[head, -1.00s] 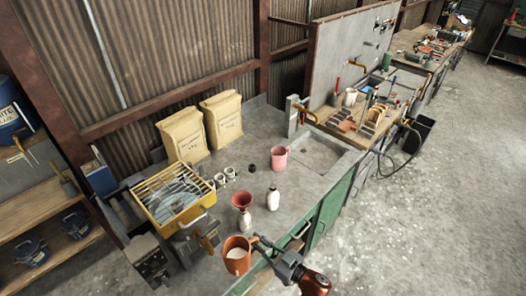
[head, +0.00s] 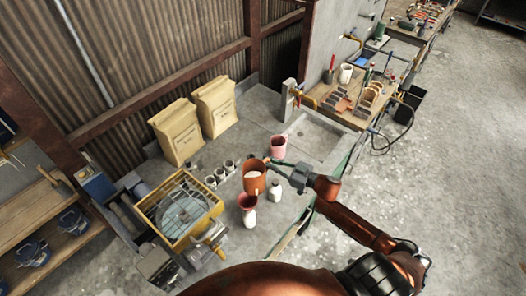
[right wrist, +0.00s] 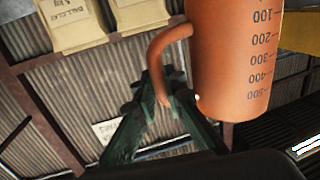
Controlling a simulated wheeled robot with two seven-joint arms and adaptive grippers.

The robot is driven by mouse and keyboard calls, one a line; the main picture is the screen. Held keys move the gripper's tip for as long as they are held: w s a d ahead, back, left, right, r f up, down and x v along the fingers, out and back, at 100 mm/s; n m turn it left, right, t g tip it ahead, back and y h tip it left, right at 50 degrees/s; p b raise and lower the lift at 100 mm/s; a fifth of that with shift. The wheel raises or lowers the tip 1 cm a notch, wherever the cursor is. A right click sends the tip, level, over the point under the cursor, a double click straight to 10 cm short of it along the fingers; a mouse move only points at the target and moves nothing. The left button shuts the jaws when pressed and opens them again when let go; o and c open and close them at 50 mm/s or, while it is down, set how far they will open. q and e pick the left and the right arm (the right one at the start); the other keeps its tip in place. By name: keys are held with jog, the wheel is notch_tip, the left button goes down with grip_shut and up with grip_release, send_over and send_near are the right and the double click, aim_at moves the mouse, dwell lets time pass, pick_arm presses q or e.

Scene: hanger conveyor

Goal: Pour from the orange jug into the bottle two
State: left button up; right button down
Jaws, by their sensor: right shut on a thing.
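The orange jug (head: 255,181) is held up above the bench with pale liquid showing in its mouth, close to upright. My right gripper (head: 283,171) is shut on its handle; the right wrist view shows the green fingers (right wrist: 158,98) at the handle and the jug's measuring scale (right wrist: 232,60). A white bottle (head: 249,218) with a red funnel (head: 247,201) in its neck stands just below the jug in the picture. A second white bottle (head: 275,191) stands to its right with no funnel. I cannot tell which is bottle two. My left gripper is not in view.
A pink jug (head: 278,146) stands behind, near the sink (head: 318,139). Several small cups (head: 221,173) stand left of the orange jug. A yellow-framed box (head: 180,208) and two paper sacks (head: 178,132) fill the left and back of the bench.

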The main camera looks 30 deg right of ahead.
jog(key=shift+w+a+r, duration=0.1)
jog(key=shift+s+d+f+n+b, duration=0.25)
jog(key=shift+n+b, duration=0.35)
jog(key=shift+b, duration=0.3)
jog(key=shift+d+f+b, duration=0.1)
jog(key=shift+d+b, duration=0.05)
jog(key=shift+b, duration=0.15)
notch_tip(320, 180, up, 2)
jog(key=n, duration=0.3)
jog(key=shift+r+g+h, duration=0.2)
jog(key=shift+g+h, duration=0.1)
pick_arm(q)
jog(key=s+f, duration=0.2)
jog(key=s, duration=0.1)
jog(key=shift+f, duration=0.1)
pick_arm(e)
jog(key=shift+d+r+n, duration=0.1)
jog(key=shift+r+n, duration=0.05)
jog(key=shift+n, duration=0.15)
pick_arm(q)
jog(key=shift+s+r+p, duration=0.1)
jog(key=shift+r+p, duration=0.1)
jog(key=shift+p, duration=0.2)
pick_arm(e)
jog(key=shift+r, duration=0.1)
